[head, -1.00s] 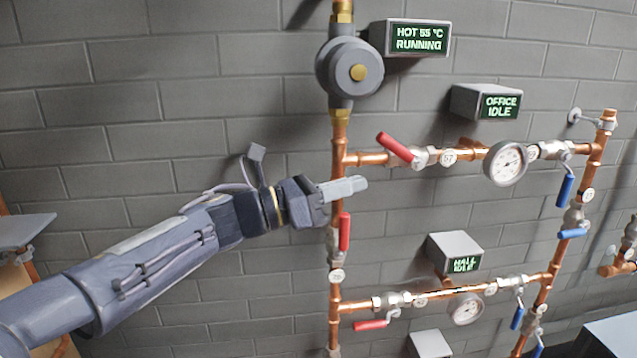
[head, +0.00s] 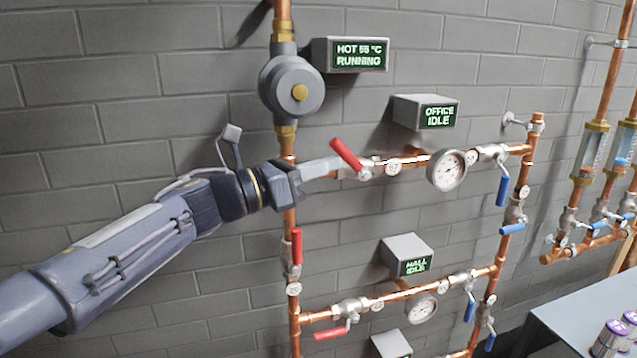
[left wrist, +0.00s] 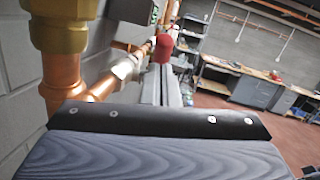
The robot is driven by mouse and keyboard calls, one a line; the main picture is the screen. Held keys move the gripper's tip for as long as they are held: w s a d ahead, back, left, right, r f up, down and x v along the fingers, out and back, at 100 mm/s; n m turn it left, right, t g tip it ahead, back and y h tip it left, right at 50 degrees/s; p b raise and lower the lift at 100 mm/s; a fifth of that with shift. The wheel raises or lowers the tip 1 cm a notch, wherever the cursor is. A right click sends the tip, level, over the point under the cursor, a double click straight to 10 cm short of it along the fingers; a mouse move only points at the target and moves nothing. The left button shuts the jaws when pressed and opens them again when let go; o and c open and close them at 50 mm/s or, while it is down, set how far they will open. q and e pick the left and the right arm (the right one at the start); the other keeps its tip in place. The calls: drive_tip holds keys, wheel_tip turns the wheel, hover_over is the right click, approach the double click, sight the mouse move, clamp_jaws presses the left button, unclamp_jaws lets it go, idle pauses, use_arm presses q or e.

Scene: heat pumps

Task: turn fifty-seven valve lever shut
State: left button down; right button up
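The red lever (head: 346,154) sits on the upper copper branch, tilted up to the left, on a valve beside a round tag (head: 393,165) that seems to read 57. My left gripper (head: 334,165) comes in from the left, its fingertips at the lever's lower left side. In the left wrist view the fingers (left wrist: 162,82) lie close together, with the red lever end (left wrist: 165,48) just past their tips. I see nothing held between them. Whether they touch the lever is unclear. My right gripper is not in view.
A vertical copper pipe (head: 289,215) with a grey pump (head: 292,88) stands behind my left wrist. Another red lever (head: 297,246) hangs below. A gauge (head: 446,169) and blue lever (head: 503,190) are to the right.

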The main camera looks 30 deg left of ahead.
sight(334, 148)
use_arm(q)
drive_tip(key=shift+w+d+r, duration=0.15)
drive_tip(key=shift+r, duration=0.3)
drive_tip(key=shift+w+d+r, duration=0.2)
drive_tip(key=shift+r, duration=0.3)
drive_tip(key=shift+w+d+r, duration=0.15)
drive_tip(key=shift+r, duration=0.3)
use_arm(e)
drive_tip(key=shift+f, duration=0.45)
